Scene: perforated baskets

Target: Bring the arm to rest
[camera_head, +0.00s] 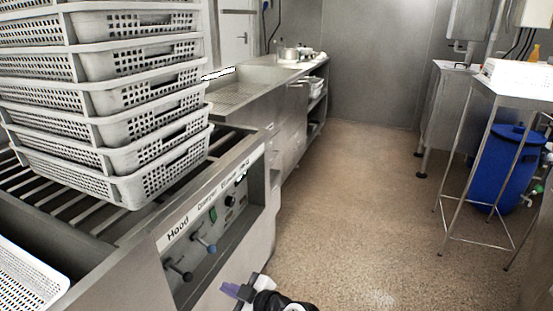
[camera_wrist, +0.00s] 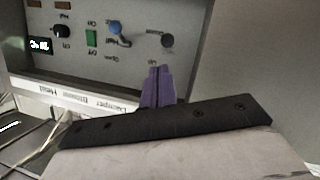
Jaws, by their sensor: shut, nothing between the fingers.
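My gripper (camera_head: 238,291) shows at the bottom edge of the head view, in front of the control panel and low over the floor side. In the wrist view its two purple fingers (camera_wrist: 156,86) are together with nothing between them. Behind the fingertips is the metal control panel (camera_head: 210,228), with knobs, a green switch and a small display; it appears upside down in the wrist view (camera_wrist: 70,70). I see a gap to the panel in the head view, but cannot tell its size. Most of my arm is hidden below the picture.
A tall stack of white perforated baskets (camera_head: 150,150) stands on the roller counter at left. Another white basket (camera_head: 28,280) is at the lower left. A steel stand (camera_head: 510,95) and a blue barrel (camera_head: 505,165) are at right. The speckled floor (camera_head: 350,210) between is clear.

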